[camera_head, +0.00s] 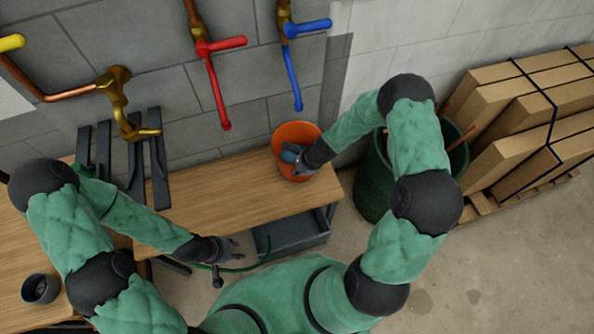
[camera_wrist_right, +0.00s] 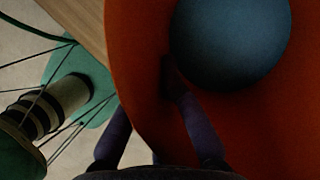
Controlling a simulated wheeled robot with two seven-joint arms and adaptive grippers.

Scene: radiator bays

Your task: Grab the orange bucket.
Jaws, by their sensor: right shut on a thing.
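The orange bucket (camera_head: 297,131) stands upright at the right end of the wooden bench, against the wall. It fills much of the right wrist view (camera_wrist_right: 140,50). A dull blue ball (camera_wrist_right: 232,42) is inside it; in the head view the ball (camera_head: 289,153) is partly hidden. My right gripper (camera_head: 303,163) is at the bucket's right rim. In the right wrist view the gripper (camera_wrist_right: 152,112) has one finger outside the wall and one inside, shut on the rim. My left gripper (camera_head: 228,252) is in front of the bench, away from the bucket; its fingers are too small to read.
The wooden bench (camera_head: 215,190) is mostly clear left of the bucket. A green barrel (camera_head: 372,195) stands to its right. Red (camera_head: 218,95) and blue (camera_head: 293,75) valve pipes hang on the wall above. A grey bin (camera_head: 292,237) sits below the bench. Cardboard boxes (camera_head: 510,105) are stacked at right.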

